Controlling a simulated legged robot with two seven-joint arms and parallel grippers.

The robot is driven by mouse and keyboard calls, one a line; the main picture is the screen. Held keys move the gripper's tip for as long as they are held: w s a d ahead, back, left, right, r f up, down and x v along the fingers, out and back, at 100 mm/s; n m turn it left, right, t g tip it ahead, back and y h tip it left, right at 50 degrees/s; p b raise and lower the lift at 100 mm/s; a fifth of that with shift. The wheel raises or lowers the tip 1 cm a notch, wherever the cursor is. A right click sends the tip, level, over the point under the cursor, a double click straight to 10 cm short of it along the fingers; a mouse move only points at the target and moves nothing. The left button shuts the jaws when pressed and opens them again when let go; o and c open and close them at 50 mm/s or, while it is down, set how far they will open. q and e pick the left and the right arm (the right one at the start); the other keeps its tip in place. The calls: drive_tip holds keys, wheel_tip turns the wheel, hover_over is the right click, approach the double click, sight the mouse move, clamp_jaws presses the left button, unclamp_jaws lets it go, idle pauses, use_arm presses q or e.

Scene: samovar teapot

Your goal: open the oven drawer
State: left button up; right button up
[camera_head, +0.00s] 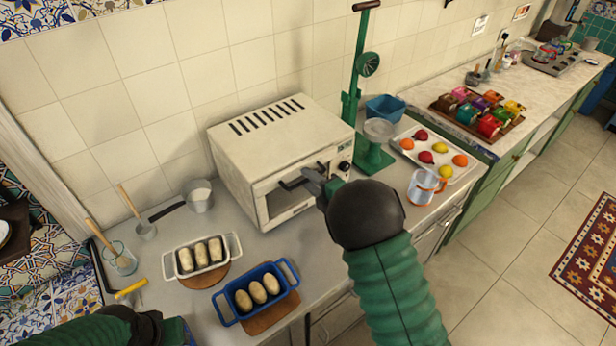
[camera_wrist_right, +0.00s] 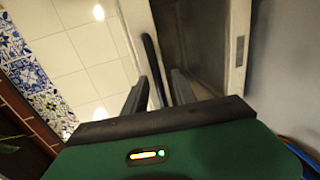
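The oven (camera_head: 270,135) is a white countertop box with slots in its top and a windowed front door. Its dark bar handle (camera_head: 290,184) is at the top of the door; I cannot tell whether the door is slightly ajar. My right gripper (camera_head: 313,181) is at the right end of this handle. In the right wrist view, the handle (camera_wrist_right: 152,62) runs between the spread fingers of the right gripper (camera_wrist_right: 158,82), with a gap visible beside it. My left arm shows at the bottom left, and its fingers are hidden or out of frame.
A blue dish (camera_head: 227,309) and a white dish (camera_head: 167,262) of loaves stand in front of the oven at left. A glass pitcher (camera_head: 424,188), a fruit tray (camera_head: 461,172) and a green press (camera_head: 372,158) stand at right. A saucepan (camera_head: 199,198) is left of the oven.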

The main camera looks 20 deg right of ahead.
drive_tip(key=shift+w+a+f, duration=0.1)
drive_tip(key=shift+w+a, duration=0.3)
drive_tip(key=shift+w, duration=0.05)
drive_tip(key=shift+s+d, duration=0.1)
clamp_jaws()
drive_tip(key=shift+f, duration=0.1)
idle(0.9)
